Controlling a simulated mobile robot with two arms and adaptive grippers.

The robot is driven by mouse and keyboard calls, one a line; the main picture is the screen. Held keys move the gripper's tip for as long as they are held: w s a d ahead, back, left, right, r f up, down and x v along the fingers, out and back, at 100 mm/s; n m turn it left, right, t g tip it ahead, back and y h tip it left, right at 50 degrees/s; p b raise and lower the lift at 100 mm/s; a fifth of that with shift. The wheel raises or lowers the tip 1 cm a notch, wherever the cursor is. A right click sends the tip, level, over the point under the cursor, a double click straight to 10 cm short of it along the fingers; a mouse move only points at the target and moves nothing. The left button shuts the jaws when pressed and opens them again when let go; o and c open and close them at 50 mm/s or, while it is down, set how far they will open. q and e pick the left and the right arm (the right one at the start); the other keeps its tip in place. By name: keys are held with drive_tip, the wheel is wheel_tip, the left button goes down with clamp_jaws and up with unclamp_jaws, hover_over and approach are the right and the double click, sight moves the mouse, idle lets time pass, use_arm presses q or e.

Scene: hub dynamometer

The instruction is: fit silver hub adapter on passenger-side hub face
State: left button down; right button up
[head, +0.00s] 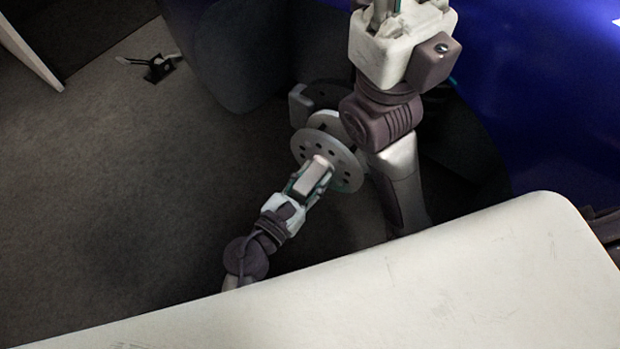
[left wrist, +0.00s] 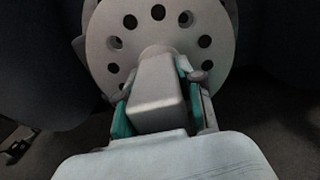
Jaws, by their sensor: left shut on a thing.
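The silver hub adapter, a grey disc (head: 342,160) with a ring of holes and a blocky stub, is in the middle of the head view. My left gripper (head: 312,177) is shut on the stub. The left wrist view shows the disc (left wrist: 157,34) ahead and the stub between the green-padded fingers (left wrist: 155,95). Behind the disc, a second pale round plate (head: 325,121), apparently the hub face, shows partly. The disc overlaps it, and I cannot tell whether they touch. My right gripper (head: 385,12) is at the top edge, partly cut off, its fingertips unclear.
A blue car body (head: 530,90) fills the upper right, with a dark rounded panel (head: 240,60) left of the hub. A small black object (head: 158,68) lies on the grey floor at upper left. The floor at left is mostly clear. My right arm stands close right of the disc.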

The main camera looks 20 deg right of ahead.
sight(323, 162)
use_arm(q)
drive_tip(key=shift+r+x, duration=0.2)
drive_tip(key=shift+x, duration=0.7)
drive_tip(key=shift+w+d+r, duration=0.1)
drive_tip(key=shift+w+d, duration=0.4)
drive_tip(key=shift+d, duration=0.05)
drive_tip(key=shift+x, duration=0.75)
idle(0.5)
drive_tip(key=shift+a, duration=0.1)
drive_tip(key=shift+v, duration=1.85)
drive_tip(key=shift+s+p, duration=0.15)
drive_tip(key=shift+p, duration=0.3)
